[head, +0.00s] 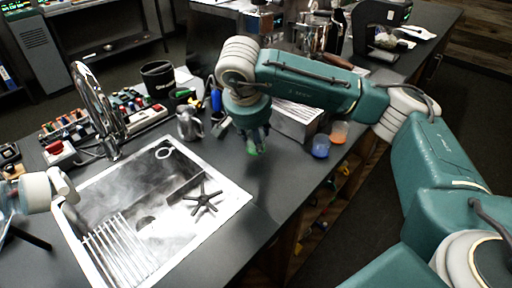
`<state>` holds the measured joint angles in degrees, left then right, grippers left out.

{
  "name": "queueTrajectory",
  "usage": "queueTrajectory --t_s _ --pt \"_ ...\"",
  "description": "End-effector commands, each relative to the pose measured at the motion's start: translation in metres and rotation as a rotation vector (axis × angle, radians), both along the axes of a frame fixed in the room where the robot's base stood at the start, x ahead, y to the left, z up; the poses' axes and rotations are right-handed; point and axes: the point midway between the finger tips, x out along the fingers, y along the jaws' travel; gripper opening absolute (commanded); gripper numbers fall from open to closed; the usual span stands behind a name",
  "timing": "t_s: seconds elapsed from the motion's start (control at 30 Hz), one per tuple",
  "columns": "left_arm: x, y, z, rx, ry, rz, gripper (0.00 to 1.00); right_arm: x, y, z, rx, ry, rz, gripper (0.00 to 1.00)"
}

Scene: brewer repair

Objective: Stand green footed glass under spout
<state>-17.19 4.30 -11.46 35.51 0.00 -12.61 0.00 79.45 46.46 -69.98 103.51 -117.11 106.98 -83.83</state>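My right gripper (256,142) points down over the dark worktop, right of the sink. A small translucent green piece, which looks like the green footed glass (251,149), shows between its fingers, and they appear shut on it. The fingers and wrist hide most of the glass, so I cannot make out its foot. My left arm's pale wrist shows at the left edge, with its gripper (14,232) mostly cut off, and its opening cannot be judged. I cannot clearly pick out a spout.
A steel sink (232,190) with a black star-shaped handle (203,199) lies left of centre. A blue cup (320,147) and an orange cup (339,132) stand right of the gripper. A metal jug (189,124) and black canister (158,80) stand behind the sink.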

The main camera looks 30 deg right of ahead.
Motion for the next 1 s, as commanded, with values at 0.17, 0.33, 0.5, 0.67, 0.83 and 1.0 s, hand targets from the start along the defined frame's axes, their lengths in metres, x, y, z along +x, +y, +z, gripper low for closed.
queueTrajectory --t_s 0.17,0.33,0.5,0.67,0.83,1.0 --pt "0.0 0.003 0.004 0.003 -0.001 -0.002 0.56 -0.001 0.0 -0.019 0.0 0.005 0.001 0.09" --pt "0.0 0.004 0.008 0.005 0.0 -0.003 0.56 -0.001 0.0 -0.042 0.001 0.002 0.001 0.09" --pt "0.0 0.004 0.007 0.005 0.0 -0.003 0.56 0.0 0.0 -0.043 0.001 0.0 0.0 0.09" --pt "0.0 0.004 0.004 0.005 -0.001 -0.003 0.56 0.0 0.0 -0.046 0.001 0.001 0.0 0.09" --pt "0.0 0.004 0.004 0.005 -0.001 -0.003 0.56 0.0 0.0 -0.046 0.0 0.001 0.001 0.6" --pt "0.0 0.004 0.004 0.005 -0.001 -0.003 0.56 0.0 0.0 -0.046 0.0 0.001 0.001 0.6"
